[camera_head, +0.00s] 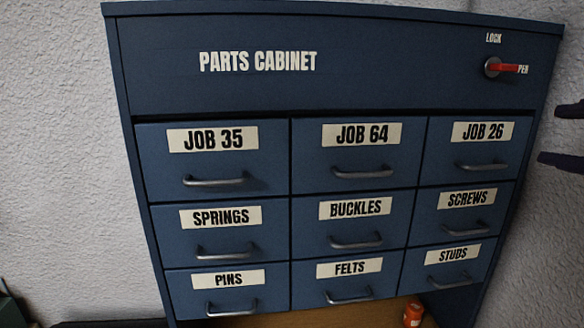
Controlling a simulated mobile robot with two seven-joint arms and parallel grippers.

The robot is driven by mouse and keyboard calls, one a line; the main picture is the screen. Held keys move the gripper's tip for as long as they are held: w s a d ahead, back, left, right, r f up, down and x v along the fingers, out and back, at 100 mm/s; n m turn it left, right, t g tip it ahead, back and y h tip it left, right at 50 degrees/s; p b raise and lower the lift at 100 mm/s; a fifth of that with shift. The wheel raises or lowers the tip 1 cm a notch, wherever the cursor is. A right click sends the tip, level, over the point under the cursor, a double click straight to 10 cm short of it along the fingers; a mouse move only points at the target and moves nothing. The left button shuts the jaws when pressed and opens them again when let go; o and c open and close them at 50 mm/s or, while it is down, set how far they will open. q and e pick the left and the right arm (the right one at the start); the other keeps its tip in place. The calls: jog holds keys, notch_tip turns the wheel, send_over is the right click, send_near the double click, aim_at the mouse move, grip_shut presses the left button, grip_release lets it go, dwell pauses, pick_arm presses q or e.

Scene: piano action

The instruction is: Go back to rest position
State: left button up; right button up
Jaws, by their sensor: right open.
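My right gripper (560,135) shows at the right edge of the head view, with two dark fingers spread apart and nothing between them. It is to the right of the parts cabinet (150,62), below the height of the red lock lever (508,68), and appears clear of both. The lever points to the right, toward a partly covered label. The blue cabinet has several labelled drawers, among them JOB 26 (478,150) and SCREWS (465,212), and all look closed. My left gripper is out of view.
An orange bottle-like object (413,312) stands below the drawers, at the bottom of the picture. A wooden surface (330,318) shows there too. A dark green object (12,305) is at the lower left corner. Grey wall (65,150) lies behind.

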jog(key=s+a+f+m+g+y, duration=0.1)
jog(key=s+a+f+m+g, duration=0.2)
jog(key=s+f, duration=0.4)
jog(key=s+a+f+m+g+y, duration=0.2)
jog(key=s+a+f+m+g, duration=0.1)
jog(key=s+f, duration=0.3)
jog(key=s+a+f+m+g+y+p, duration=0.1)
jog(key=s+a+f+m+g+y, duration=0.1)
jog(key=s+a+f+m+g, duration=0.2)
jog(key=s+f+g, duration=0.1)
jog(key=s+f, duration=0.2)
jog(key=s, duration=0.1)
jog(key=shift+s+a+f, duration=0.15)
jog(key=shift+s+f, duration=0.2)
jog(key=shift+c, duration=0.4)
